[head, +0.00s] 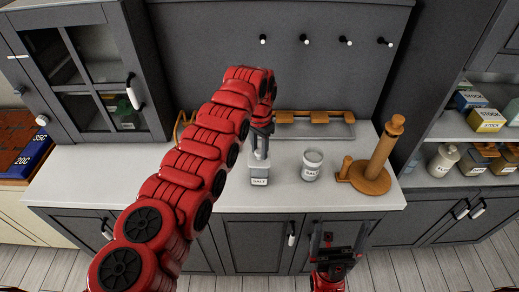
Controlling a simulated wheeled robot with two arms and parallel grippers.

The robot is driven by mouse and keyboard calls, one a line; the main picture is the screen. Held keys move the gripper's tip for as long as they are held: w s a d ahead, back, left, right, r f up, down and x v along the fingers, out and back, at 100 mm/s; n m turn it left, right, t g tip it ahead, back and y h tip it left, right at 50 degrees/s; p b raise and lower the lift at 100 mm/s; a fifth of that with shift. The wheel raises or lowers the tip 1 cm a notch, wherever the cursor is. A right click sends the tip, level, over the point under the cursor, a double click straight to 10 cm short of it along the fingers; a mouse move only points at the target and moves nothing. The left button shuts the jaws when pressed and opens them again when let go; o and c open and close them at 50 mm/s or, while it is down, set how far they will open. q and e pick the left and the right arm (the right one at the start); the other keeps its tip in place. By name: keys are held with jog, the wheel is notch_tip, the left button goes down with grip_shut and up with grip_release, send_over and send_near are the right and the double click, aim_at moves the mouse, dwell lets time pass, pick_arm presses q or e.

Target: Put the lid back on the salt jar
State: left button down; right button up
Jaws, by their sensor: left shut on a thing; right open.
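A grey container labelled SALT (259,174) stands on the counter, left of the middle. My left gripper (261,142) is directly above it, pointing down and shut on a pale upright piece, which looks like the lid; whether that piece touches the container cannot be told. A round jar (312,166) with a pale rim and a small label stands to the right; its top looks uncovered, with whitish contents. My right gripper (339,240) is open and empty, low in front of the cabinets.
A wooden holder with an upright post (378,165) stands right of the round jar. A rack with wooden pieces (315,122) lies along the back wall, behind the jars. The pale counter (225,195) has free room at its front. Shelves with canisters (442,160) are at the right.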

pick_arm(q)
jog(key=shift+b, duration=0.4)
dwell(0.6)
dwell(0.3)
grip_release()
dwell(0.4)
jog(key=shift+r, duration=0.1)
jog(key=shift+r, duration=2.15)
jog(key=shift+r+p, duration=0.6)
jog(key=shift+r, duration=0.7)
jog(key=shift+c, duration=0.3)
